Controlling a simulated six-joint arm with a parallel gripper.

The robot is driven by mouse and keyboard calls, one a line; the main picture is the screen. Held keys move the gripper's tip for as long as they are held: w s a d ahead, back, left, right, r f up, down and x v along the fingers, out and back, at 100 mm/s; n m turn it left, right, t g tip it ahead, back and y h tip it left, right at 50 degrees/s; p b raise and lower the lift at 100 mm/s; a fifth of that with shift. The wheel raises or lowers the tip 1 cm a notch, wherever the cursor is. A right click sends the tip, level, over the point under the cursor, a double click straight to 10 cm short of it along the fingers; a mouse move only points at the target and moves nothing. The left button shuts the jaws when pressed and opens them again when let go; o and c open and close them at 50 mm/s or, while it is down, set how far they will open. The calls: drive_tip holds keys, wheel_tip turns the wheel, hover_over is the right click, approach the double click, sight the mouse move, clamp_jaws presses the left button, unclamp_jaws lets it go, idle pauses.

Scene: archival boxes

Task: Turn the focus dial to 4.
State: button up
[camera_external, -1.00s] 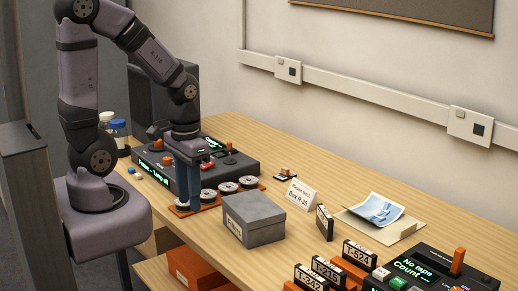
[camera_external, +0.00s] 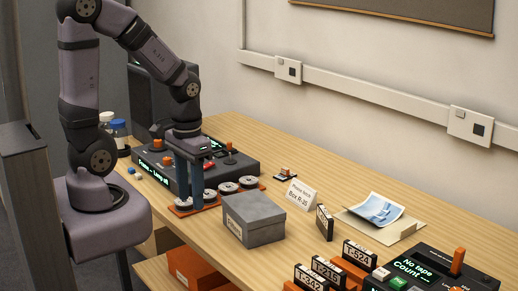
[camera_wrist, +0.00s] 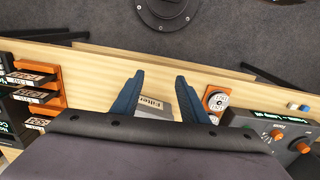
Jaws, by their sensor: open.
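The dark viewer console (camera_external: 235,165) stands at the far left of the table, its green display reading "Lamp off". It carries several orange knobs, among them a front one (camera_external: 168,161) beside the display. In the wrist view the console is at the right edge, with an orange dial (camera_wrist: 277,134) and another orange knob (camera_wrist: 303,147). Their small labels and settings are too small to read surely. My gripper (camera_external: 190,204) points down in front of the console, blue fingers apart and empty, near the orange reel tray (camera_external: 178,211). Both fingers also show in the wrist view (camera_wrist: 158,76).
A grey lidded box (camera_external: 255,220) stands right of my gripper. White-topped reels (camera_external: 228,187) lie in the tray beside the fingers. Small blue and white pieces lie by the console's left end. Tape cases and a second console (camera_external: 430,270) are at front right.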

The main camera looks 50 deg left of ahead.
drive_tip(key=w+a+r+n, duration=0.2)
drive_tip(key=w+a+n, duration=0.45)
drive_tip(key=w, duration=0.25)
drive_tip(key=n+p, duration=0.2)
drive_tip(key=n, duration=1.4)
hover_over(167, 158)
drive_tip(key=shift+d+f, duration=0.2)
drive_tip(key=shift+f, duration=0.6)
drive_tip(key=shift+a+n, duration=0.2)
drive_tip(key=shift+n, duration=0.05)
drive_tip(key=shift+s+f+p, duration=0.1)
drive_tip(key=shift+f+p, duration=1.05)
drive_tip(key=shift+f, duration=2.55)
clamp_jaws()
